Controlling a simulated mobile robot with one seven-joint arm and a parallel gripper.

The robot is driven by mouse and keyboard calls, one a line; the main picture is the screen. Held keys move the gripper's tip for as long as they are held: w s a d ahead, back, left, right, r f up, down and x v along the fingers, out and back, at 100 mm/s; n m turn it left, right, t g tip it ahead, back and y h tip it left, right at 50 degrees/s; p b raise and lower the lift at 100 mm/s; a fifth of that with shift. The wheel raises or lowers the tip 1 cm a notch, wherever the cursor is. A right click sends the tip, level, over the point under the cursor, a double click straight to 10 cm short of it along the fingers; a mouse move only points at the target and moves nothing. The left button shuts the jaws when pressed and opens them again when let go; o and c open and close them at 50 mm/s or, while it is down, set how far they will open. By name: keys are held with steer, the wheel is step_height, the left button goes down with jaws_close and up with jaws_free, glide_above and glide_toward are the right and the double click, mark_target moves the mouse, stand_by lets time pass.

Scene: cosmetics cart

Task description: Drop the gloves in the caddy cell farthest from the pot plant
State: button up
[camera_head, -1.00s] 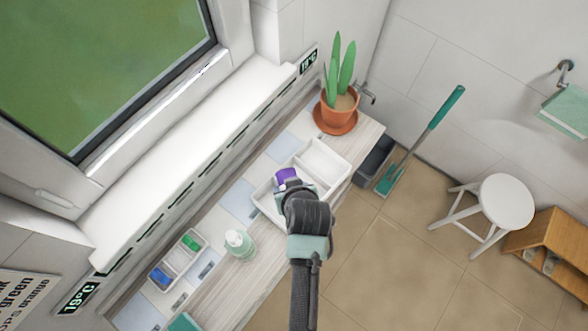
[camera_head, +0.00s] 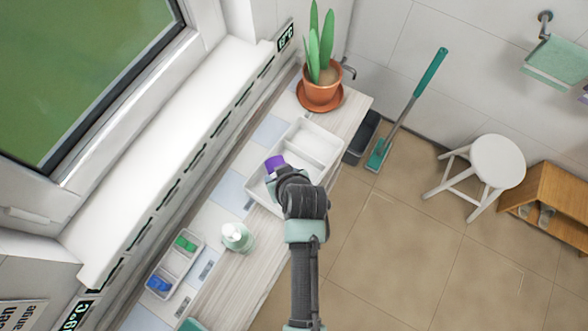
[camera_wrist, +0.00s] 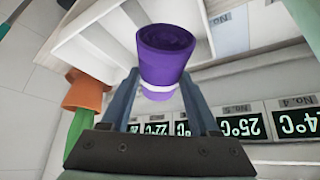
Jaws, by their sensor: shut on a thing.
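The gloves (camera_head: 274,162) are a purple rolled bundle. The wrist view shows the bundle (camera_wrist: 165,55) with a white band, between my two fingers. My gripper (camera_head: 277,172) is shut on it; the wrist view shows both fingers (camera_wrist: 160,88) against its sides. The pot plant (camera_head: 321,85) stands in a terracotta pot at the counter's far end.
A small white tray (camera_head: 176,262) with green and blue items lies further left. The window ledge (camera_head: 175,165) runs along the left. A dark bin (camera_head: 362,138), a mop (camera_head: 408,108) and a stool (camera_head: 497,162) stand right.

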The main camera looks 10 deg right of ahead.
steer(key=o, duration=1.5)
steer(key=shift+c, duration=0.2)
steer(key=b+v, duration=0.1)
steer(key=v, duration=1.2)
steer(key=shift+b, duration=0.4)
